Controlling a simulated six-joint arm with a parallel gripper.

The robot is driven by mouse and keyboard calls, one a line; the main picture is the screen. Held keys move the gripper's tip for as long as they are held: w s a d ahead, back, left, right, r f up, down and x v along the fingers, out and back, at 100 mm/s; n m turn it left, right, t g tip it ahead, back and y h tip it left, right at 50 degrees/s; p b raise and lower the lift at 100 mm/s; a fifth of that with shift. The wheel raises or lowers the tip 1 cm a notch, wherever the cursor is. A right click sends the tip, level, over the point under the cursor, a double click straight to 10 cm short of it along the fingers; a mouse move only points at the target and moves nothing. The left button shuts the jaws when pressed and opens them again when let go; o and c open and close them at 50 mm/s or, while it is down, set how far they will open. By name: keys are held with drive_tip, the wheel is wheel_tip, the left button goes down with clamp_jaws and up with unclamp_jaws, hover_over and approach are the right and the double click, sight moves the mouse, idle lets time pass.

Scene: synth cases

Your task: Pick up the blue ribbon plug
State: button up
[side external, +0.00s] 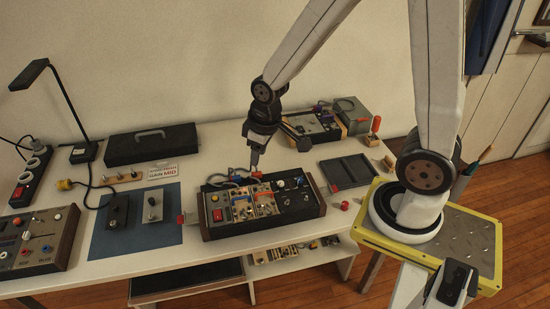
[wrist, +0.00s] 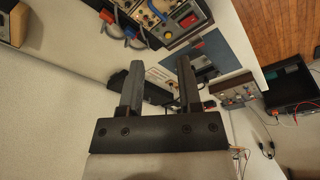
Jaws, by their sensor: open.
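A rack box (side external: 262,207) with small coloured modules stands in the middle of the table. Grey-blue ribbon cable (side external: 222,180) loops along its back edge, with a small red end near my gripper. In the wrist view a small blue piece (wrist: 131,32) sits on a ribbon loop at the upper left; it looks like the blue ribbon plug, but it is too small to be certain. A red piece is close beside it. My gripper (wrist: 160,65) is open and empty, and the blue piece is beyond its left finger. In the side view my gripper (side external: 255,163) hangs above the box's back edge.
A blue mat (side external: 135,240) with two small devices lies left of the box. A black case (side external: 150,144) and a lamp (side external: 52,90) stand behind. A grey tray (side external: 348,171) and another device (side external: 312,124) are to the right.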

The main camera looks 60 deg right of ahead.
drive_tip(key=w+d+f+n+g, duration=0.1)
drive_tip(key=w+d+f+n, duration=0.15)
drive_tip(key=w, duration=0.25)
drive_tip(key=w+d+f+n, duration=0.1)
drive_tip(key=w+f, duration=0.3)
drive_tip(key=w, duration=0.1)
drive_tip(key=n+g, duration=0.1)
drive_tip(key=n, duration=0.3)
hover_over(234, 177)
drive_tip(key=shift+m, duration=0.25)
drive_tip(key=f, duration=0.7)
drive_tip(key=shift+s, duration=0.2)
drive_tip(key=shift+w+f, duration=0.15)
drive_tip(key=shift+f, duration=0.15)
drive_tip(key=shift+f, duration=3.85)
clamp_jaws()
